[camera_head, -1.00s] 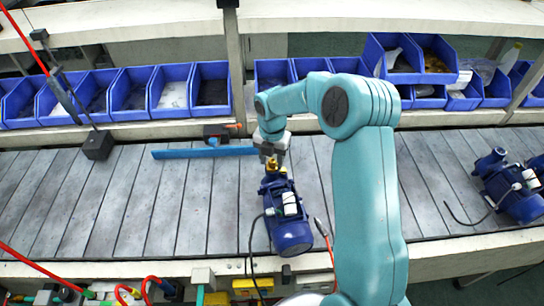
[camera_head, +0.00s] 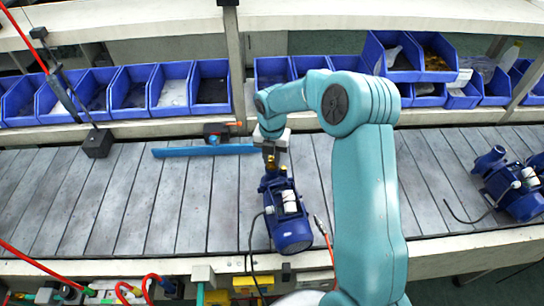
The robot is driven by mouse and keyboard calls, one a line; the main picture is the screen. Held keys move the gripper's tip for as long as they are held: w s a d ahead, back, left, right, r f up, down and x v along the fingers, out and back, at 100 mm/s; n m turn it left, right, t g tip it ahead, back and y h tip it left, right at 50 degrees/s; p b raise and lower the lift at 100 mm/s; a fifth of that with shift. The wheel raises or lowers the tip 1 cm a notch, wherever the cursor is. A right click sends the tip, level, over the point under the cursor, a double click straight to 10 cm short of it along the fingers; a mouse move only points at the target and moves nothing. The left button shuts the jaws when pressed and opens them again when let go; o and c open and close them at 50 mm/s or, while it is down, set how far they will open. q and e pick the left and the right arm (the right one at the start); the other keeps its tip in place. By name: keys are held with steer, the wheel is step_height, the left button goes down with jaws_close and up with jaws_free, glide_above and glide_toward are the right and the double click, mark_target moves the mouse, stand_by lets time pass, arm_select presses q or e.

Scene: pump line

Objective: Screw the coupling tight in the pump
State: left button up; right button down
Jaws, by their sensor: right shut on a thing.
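The blue pump (camera_head: 287,222) lies on the slatted grey line in the middle, with its port end toward the back. The brass-coloured coupling (camera_head: 271,163) shows at the pump's back end, between my right gripper's fingers. My right gripper (camera_head: 270,158) points down over that end and is shut on the coupling. The fingertips are small and partly dark, so how far the coupling sits in the pump cannot be told. My left gripper is not in view.
A second blue pump (camera_head: 510,185) stands at the right. A blue bar (camera_head: 205,151) lies behind and left. Blue bins (camera_head: 128,90) line the back. A black stand (camera_head: 97,143) is at the left.

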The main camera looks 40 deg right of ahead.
mark_target(272, 159)
steer(key=shift+m, duration=1.4)
steer(key=shift+f+b, duration=0.1)
steer(key=shift+b, duration=0.2)
steer(key=shift+m, duration=0.5)
steer(key=c, duration=0.6)
jaws_free()
steer(key=shift+c, duration=0.2)
steer(key=shift+r+p, duration=0.7)
steer(key=shift+r, duration=2.4)
